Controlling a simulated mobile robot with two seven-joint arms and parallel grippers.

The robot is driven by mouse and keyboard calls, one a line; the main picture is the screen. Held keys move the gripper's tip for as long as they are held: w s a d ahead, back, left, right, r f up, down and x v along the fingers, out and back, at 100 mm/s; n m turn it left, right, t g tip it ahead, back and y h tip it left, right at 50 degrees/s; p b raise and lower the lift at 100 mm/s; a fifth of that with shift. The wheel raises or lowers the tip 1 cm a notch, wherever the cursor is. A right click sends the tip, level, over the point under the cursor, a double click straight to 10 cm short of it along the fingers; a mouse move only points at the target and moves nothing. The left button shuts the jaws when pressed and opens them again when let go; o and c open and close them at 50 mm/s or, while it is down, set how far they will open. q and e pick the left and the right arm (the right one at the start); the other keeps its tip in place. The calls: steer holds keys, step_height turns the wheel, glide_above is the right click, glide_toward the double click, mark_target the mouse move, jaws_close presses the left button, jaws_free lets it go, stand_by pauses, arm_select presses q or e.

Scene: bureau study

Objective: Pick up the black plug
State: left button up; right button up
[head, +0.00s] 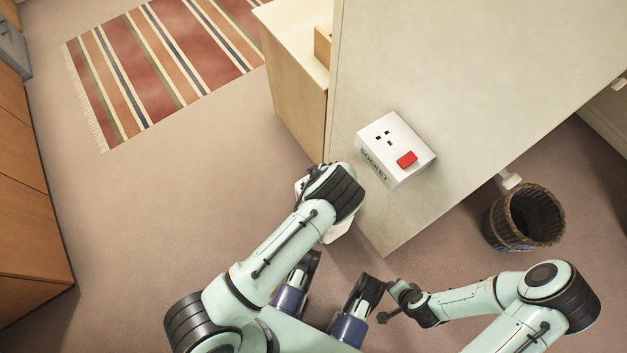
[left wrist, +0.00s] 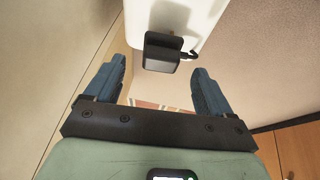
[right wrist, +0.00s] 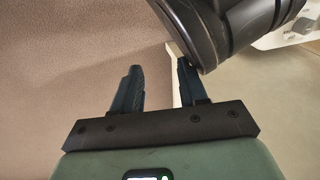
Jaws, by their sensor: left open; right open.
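The black plug (left wrist: 162,52) shows in the left wrist view, at a white surface (left wrist: 192,22), with a dark cord at its right side. My left gripper (left wrist: 158,68) is open, with its fingers to either side of the plug and slightly short of it; I see no contact. In the head view my left wrist hides the plug and this gripper, and part of a white object (head: 341,228) shows beside it. My right gripper (head: 387,302) is open and empty near my base; its spread fingers (right wrist: 158,72) show in the right wrist view.
A white socket box (head: 398,155) with slots and a red switch sits on the pale desk surface (head: 480,80), right of my left wrist. A wooden bin (head: 508,222) stands on the floor at the right. A striped rug (head: 165,60) lies at upper left. The left floor is clear.

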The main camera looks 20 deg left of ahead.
arm_select(q)
steer(key=b+x, duration=0.1)
steer(key=x, duration=0.3)
steer(key=shift+w+a+f, duration=0.1)
steer(key=c, duration=1.1)
steer(key=shift+c, duration=0.2)
arm_select(e)
steer(key=shift+g, duration=0.6)
steer(key=s+f, duration=0.3)
steer(key=shift+s+d, duration=0.2)
steer(key=shift+s, duration=0.05)
steer(key=shift+r, duration=0.1)
